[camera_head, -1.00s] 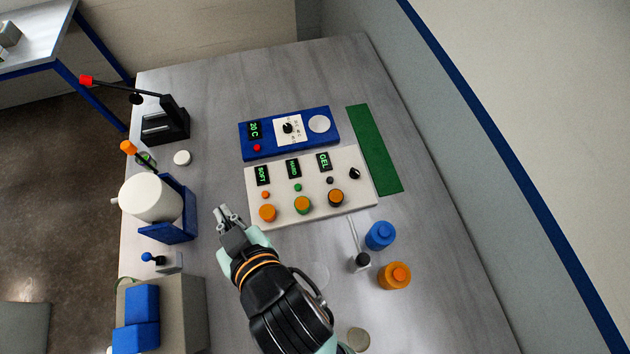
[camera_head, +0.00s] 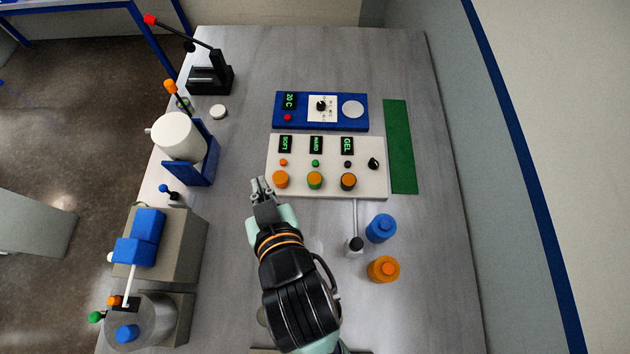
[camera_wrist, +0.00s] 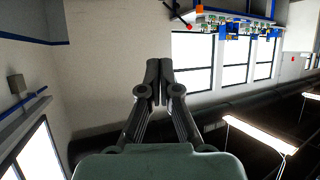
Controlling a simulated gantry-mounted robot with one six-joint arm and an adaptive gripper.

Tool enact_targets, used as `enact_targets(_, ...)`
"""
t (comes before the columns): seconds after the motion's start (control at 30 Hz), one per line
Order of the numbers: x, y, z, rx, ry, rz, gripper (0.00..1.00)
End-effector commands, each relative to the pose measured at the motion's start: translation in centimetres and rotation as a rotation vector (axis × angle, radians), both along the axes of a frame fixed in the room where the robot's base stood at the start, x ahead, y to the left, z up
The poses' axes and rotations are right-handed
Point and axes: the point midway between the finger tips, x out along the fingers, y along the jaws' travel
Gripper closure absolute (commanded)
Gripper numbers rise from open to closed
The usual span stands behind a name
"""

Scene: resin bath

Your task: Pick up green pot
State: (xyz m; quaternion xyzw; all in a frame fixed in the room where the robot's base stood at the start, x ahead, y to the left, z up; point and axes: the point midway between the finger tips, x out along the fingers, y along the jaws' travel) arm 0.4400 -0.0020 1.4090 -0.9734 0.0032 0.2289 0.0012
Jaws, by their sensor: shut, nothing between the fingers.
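In the wrist view my gripper (camera_wrist: 160,80) is shut and empty, pointing across the room. The green pot cannot be made out there.
A blue control unit (camera_head: 362,123) lies behind the panel and a green strip (camera_head: 400,150) to its right. A blue bottle (camera_head: 381,228), an orange bottle (camera_head: 384,269) and a small stand (camera_head: 354,246) are at front right. A white drum (camera_head: 178,137) stands left.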

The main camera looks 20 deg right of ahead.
Motion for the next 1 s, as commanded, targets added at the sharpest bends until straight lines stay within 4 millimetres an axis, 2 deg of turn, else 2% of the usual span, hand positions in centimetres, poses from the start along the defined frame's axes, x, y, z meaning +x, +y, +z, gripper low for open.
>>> enact_targets(0.1,0.0,0.0,0.0,0.000,0.000,0.000,1.00)
enact_targets(0.63,0.0,0.0,0.0,0.000,0.000,0.000,0.12)
enact_targets(0.93,0.0,0.0,-0.1,0.000,0.001,0.000,0.10)
enact_targets(1.0,0.4,-0.6,-1.0,-0.008,0.012,-0.006,0.10)
